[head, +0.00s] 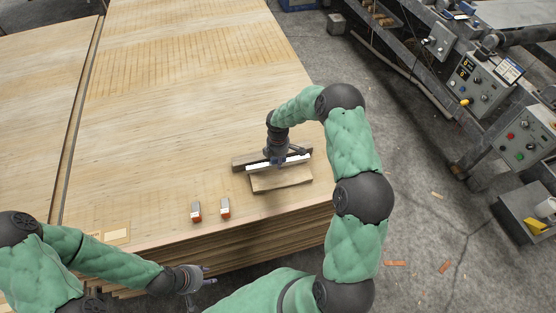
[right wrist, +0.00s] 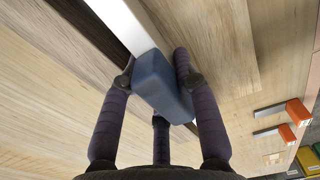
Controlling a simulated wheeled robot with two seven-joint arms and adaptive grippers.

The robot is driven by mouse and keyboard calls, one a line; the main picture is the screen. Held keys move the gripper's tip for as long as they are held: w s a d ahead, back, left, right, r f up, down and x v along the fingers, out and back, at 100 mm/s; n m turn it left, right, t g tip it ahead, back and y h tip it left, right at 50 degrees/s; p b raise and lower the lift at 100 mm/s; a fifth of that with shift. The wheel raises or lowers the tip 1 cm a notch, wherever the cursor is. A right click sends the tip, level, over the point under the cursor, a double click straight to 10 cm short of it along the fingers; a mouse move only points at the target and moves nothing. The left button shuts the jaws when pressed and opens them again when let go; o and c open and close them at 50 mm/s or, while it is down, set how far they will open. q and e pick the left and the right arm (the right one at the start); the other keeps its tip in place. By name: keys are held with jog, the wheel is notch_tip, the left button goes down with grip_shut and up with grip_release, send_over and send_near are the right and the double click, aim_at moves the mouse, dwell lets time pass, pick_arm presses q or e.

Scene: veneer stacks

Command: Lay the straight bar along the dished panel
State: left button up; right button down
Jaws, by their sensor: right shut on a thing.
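The straight bar (head: 297,159) is white with a blue grip block (right wrist: 163,84). My right gripper (head: 277,158) is shut on that block. The bar runs across the far part of the small wooden panel (head: 283,181), roughly along its long side; the panel also shows in the right wrist view (right wrist: 215,45). I cannot tell whether the bar touches the panel, and the panel's dish is not clear. My left gripper (head: 209,275) is empty, its fingers apart, off the stack's front edge.
A dark strip (head: 240,163) lies just behind the bar. Control boxes (head: 525,138) stand at right.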

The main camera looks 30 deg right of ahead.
jog(key=shift+f, duration=0.25)
jog(key=c, duration=0.9)
grip_release()
jog(key=shift+o, duration=0.2)
notch_tip(320, 180, up, 12)
jog(key=shift+r, duration=0.1)
